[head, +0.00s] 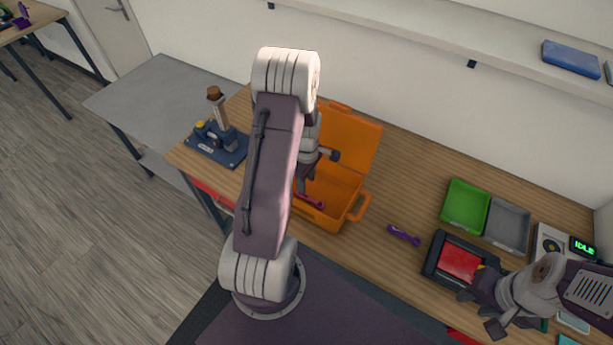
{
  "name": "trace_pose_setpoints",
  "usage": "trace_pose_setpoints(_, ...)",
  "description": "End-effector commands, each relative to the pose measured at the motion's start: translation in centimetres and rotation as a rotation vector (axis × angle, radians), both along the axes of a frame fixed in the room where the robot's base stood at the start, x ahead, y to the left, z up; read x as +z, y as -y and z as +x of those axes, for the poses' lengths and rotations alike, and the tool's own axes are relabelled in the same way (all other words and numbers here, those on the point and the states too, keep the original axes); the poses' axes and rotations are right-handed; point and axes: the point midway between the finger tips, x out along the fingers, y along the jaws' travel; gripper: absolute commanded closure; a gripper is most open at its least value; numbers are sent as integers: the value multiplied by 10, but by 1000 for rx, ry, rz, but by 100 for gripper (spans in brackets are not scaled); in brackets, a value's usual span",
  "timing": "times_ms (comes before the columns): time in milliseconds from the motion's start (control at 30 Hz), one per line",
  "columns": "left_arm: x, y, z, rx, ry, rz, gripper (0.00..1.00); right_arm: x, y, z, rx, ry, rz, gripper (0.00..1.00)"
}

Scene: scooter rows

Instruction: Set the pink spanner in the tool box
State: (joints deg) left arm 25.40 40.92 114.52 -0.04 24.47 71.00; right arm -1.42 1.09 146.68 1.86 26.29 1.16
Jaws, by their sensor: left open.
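The orange tool box (352,217) stands on the wooden bench with its lid raised at the back. The pink spanner (313,202) shows at the box's front left, seemingly inside by the near wall; my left arm hides part of it. My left gripper (304,186) is open over the left part of the box, just above the spanner. Whether its fingers touch the spanner is hard to see. My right gripper (481,312) looks open and empty, low at the right by a black tray with a red inside (461,263).
A purple spanner (404,235) lies on the bench right of the box. Green (465,206) and grey (507,225) bins stand further right. A blue-based fixture (217,148) stands left of the box. A wall shelf runs above the back.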

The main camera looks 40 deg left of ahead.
Motion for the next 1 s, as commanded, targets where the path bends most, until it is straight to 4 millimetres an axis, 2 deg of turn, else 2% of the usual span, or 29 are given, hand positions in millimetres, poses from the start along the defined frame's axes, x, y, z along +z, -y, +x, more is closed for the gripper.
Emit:
trace_pose_setpoints(100, 24, 0, 1, 0, 4, 1, 59, -5, 0, 0, 0, 0, 0, 64)
trace_pose_setpoints(200, 37, 0, 0, 0, 1, 0, 59, -6, 0, 0, 0, 0, 0, 64)
trace_pose_setpoints(400, 45, 1, 0, -6, -1, -1, 59, -6, 0, 0, 0, 0, 0, 64)
trace_pose_setpoints(467, 50, 10, -1, -77, 5, 2, 59, -6, 0, 0, 0, 0, 0, 64)
trace_pose_setpoints(567, 71, 53, -11, -440, 29, 12, 59, -6, 0, 0, 0, 0, 0, 64)
trace_pose_setpoints(633, 86, 90, -27, -783, 49, 25, 59, -6, 0, 0, 0, 0, 0, 64)
trace_pose_setpoints(733, 99, 130, -55, -1221, 73, 46, 59, -6, 0, 0, 0, 0, 0, 64)
trace_pose_setpoints(833, 105, 151, -78, -1518, 87, 65, 59, -6, 0, 0, 0, 0, 0, 64)
trace_pose_setpoints(900, 106, 157, -86, -1625, 91, 72, 59, -6, 0, 0, 0, 0, 0, 64)
trace_pose_setpoints(1000, 106, 159, -89, -1665, 91, 74, 59, -6, 0, 0, 0, 0, 0, 64)
